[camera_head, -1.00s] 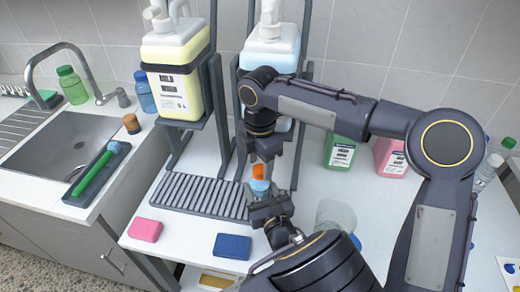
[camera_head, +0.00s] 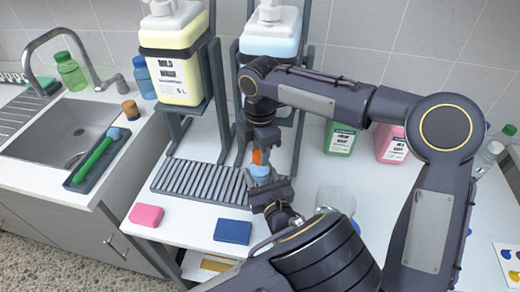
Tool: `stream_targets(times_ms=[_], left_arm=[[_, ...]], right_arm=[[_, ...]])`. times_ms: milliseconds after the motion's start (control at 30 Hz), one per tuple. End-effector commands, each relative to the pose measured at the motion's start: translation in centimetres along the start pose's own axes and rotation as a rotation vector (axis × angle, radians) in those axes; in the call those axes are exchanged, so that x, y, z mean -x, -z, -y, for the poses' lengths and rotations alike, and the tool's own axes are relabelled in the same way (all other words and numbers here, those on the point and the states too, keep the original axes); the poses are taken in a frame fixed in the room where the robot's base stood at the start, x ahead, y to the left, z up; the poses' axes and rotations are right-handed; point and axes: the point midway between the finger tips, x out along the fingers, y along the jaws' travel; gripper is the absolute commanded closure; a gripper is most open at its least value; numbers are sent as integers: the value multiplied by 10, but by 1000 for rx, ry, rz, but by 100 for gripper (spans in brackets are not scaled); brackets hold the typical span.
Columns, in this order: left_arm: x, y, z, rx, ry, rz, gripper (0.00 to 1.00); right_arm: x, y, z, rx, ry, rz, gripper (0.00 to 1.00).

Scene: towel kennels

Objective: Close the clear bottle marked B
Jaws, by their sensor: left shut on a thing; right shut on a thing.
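The clear bottle (camera_head: 261,174), small with an orange cap (camera_head: 260,157) at its top, is upright above the front right part of the grey drip tray. My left gripper (camera_head: 267,186), reaching up from the bottom, is shut on the bottle's body. My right gripper (camera_head: 259,146), coming from the right and pointing down, is shut on the orange cap. The fingers hide much of the bottle and cap. The mark B is not visible, and I cannot tell how tightly the cap sits.
The slatted drip tray (camera_head: 198,182) lies below the yellow jug (camera_head: 175,60) and pale blue jug (camera_head: 270,45) on dark stands. Pink (camera_head: 146,214) and blue (camera_head: 232,231) sponges lie in front. A clear beaker (camera_head: 335,198) stands close right of the grippers. The sink (camera_head: 70,135) is left.

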Motion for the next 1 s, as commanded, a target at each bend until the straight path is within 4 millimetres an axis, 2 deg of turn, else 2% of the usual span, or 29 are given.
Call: stream_targets(times_ms=[300,467,600,633,800,1000], left_arm=[[0,0,0,0,0,0,100],[0,0,0,0,0,0,100],[0,0,0,0,0,0,100],[0,0,0,0,0,0,100],[0,0,0,0,0,0,100],[0,0,0,0,0,0,100]], right_arm=[[1,1,0,-842,-4,2,95],[0,0,0,-1172,-2,0,95],[0,0,0,-1169,0,-1,95],[0,0,0,-1169,0,-1,67],[0,0,0,-1167,0,-1,44],[0,0,0,-1166,0,0,42]])
